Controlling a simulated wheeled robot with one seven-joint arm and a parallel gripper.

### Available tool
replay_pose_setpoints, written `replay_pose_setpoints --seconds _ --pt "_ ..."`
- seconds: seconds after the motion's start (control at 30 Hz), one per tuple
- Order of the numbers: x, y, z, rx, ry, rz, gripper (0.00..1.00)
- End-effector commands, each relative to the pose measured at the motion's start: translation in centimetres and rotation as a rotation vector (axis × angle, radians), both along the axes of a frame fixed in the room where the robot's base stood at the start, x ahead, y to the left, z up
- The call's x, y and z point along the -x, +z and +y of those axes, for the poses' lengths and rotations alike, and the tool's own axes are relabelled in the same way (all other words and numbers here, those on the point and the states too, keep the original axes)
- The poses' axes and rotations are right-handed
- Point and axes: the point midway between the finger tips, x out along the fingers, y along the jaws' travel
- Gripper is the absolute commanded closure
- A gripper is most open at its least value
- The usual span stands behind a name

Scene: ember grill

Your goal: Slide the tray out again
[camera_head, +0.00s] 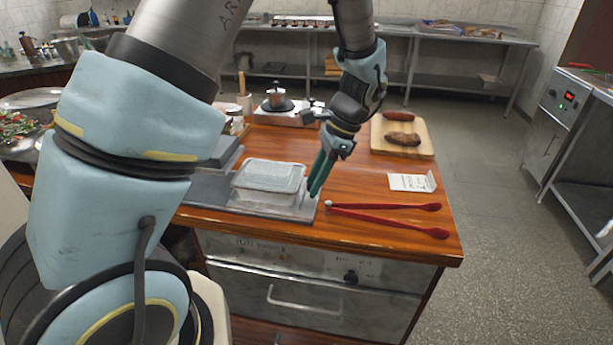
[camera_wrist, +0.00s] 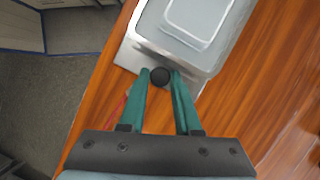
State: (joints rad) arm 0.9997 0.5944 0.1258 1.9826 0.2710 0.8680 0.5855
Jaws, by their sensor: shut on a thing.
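A flat grey metal tray (camera_head: 222,200) lies on the wooden counter, with a lidded, clear-sided container (camera_head: 268,183) on it. In the wrist view, the tray's bare metal end (camera_wrist: 132,57) and the container (camera_wrist: 203,22) show beyond the fingertips. My gripper (camera_head: 314,188) points down at the tray's right end, next to the container. In the wrist view, its teal fingers (camera_wrist: 160,82) are on either side of a round black knob (camera_wrist: 160,76) at the tray's end and are shut on it. How the knob joins the tray is hidden.
Red tongs (camera_head: 385,208) lie just right of the tray's end. A white card (camera_head: 412,182) and a cutting board (camera_head: 383,144) with browned food are farther right. A small pot (camera_head: 277,97) stands on a burner behind. The counter's front edge is close.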

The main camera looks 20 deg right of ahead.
Motion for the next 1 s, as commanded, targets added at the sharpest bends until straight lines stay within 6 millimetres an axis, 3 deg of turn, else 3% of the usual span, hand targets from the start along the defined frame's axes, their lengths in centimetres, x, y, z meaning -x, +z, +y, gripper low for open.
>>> replay_pose_setpoints --seconds 0.27,0.3,0.53,0.83,1.0 --pt "0.0 0.0 -0.1 0.001 -0.001 -0.002 1.00" --pt "0.0 0.0 -0.1 0.001 -0.001 -0.002 0.66" --pt "0.0 0.0 0.0 0.001 0.000 -0.001 0.40" --pt "0.0 0.1 -0.1 0.001 0.000 -0.001 0.39" --pt "0.0 1.7 -0.9 0.004 -0.001 -0.002 0.39"
